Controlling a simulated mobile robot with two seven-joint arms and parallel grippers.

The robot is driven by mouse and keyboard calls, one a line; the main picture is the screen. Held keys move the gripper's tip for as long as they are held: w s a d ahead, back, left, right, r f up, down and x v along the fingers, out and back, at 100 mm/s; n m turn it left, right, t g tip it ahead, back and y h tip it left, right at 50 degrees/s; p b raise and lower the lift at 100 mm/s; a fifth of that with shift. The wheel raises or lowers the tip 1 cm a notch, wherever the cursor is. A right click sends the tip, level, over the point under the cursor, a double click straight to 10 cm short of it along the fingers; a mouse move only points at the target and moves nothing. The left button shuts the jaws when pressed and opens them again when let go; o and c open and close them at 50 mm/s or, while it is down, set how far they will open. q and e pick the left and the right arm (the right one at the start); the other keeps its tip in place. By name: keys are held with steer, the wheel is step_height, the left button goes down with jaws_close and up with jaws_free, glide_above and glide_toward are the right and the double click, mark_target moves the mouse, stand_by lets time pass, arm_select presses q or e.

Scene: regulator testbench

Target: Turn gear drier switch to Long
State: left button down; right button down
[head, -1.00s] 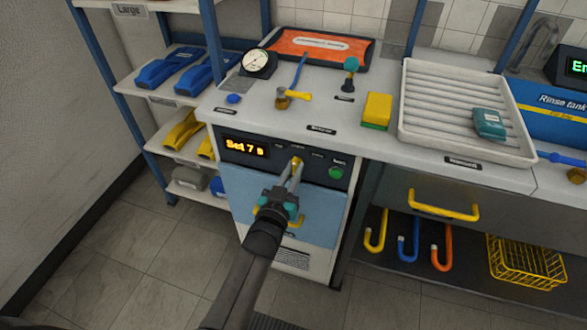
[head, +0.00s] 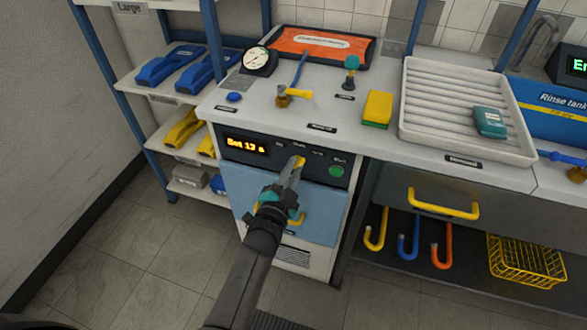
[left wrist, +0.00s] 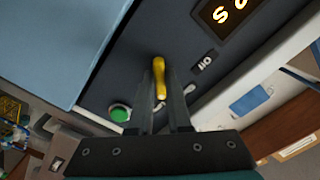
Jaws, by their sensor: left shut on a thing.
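The gear drier is the cabinet with a dark control panel (head: 262,160) above a blue door (head: 318,208). Its yellow switch (head: 300,161) sits between the display and the green button. The display (head: 246,145) shows glowing text that looks like "Set 13 s". My left gripper (head: 297,168) is shut on the switch, with the arm reaching up from below. In the left wrist view the yellow switch (left wrist: 158,76) stands between the two fingers. The small position labels are too blurred to read. My right gripper is not in view.
A green button (head: 336,171) is just right of the switch. The door's yellow handle (head: 297,218) is below. On the counter above are a gauge (head: 257,61), a yellow sponge (head: 377,109) and a white tray (head: 408,125). Floor left of the cabinet is clear.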

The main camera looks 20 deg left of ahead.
arm_select(q)
steer(key=shift+m, duration=0.6)
steer(key=c, duration=0.9)
jaws_free()
steer(key=shift+o, duration=0.2)
